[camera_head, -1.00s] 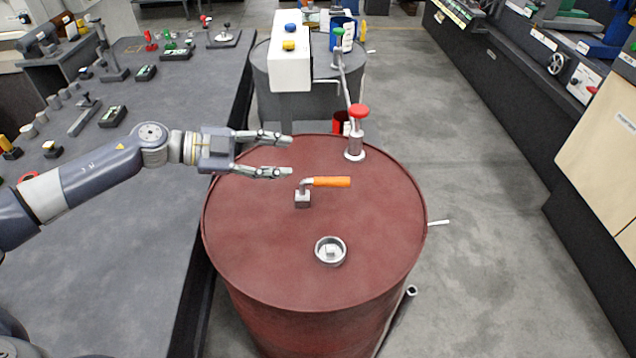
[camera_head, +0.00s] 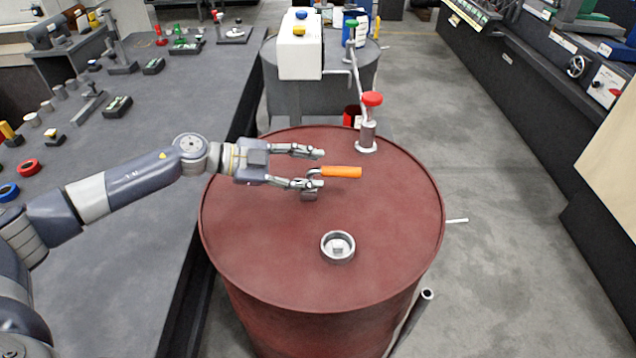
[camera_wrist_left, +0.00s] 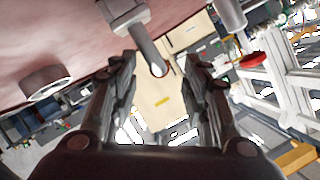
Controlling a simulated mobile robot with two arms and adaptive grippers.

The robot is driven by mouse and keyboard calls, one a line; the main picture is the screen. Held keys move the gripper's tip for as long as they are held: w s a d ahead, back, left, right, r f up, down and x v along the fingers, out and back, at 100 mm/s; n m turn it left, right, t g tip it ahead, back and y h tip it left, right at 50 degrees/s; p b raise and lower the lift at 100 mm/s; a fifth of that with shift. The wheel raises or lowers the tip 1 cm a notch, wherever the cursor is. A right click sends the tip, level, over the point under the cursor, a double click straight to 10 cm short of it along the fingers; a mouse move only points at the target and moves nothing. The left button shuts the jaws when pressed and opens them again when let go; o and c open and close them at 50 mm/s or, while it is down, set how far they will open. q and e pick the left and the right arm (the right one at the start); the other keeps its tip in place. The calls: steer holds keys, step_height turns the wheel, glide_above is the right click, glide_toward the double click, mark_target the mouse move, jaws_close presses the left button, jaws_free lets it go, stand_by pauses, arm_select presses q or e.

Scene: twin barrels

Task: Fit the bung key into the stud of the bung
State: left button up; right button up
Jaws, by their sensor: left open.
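The bung key has an orange handle (camera_head: 340,172) pointing right and a grey socket block (camera_head: 309,196) low at the drum top. The bung (camera_head: 338,247) is a silver ring with a small square stud inside, set in the drum top nearer me, apart from the key. My left gripper (camera_head: 319,169) is open, its fingertips level with the key's bend and the handle's left end. In the left wrist view the key's grey shank (camera_wrist_left: 146,45) reaches between the spread fingers (camera_wrist_left: 160,78). The bung (camera_wrist_left: 47,82) shows there at the left. My right gripper is out of view.
The red-brown drum (camera_head: 270,240) has a red-capped fitting (camera_head: 369,125) at its back edge. A grey bench (camera_head: 110,260) with many small parts lies left. Floor to the right is free.

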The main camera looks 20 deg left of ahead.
mark_target(334, 172)
arm_select(q)
steer(key=x, duration=0.4)
steer(key=p+x, duration=0.1)
steer(key=x, duration=0.1)
steer(key=shift+w+f, duration=0.25)
steer(key=shift+f, duration=0.15)
jaws_close()
steer(key=shift+r, duration=0.15)
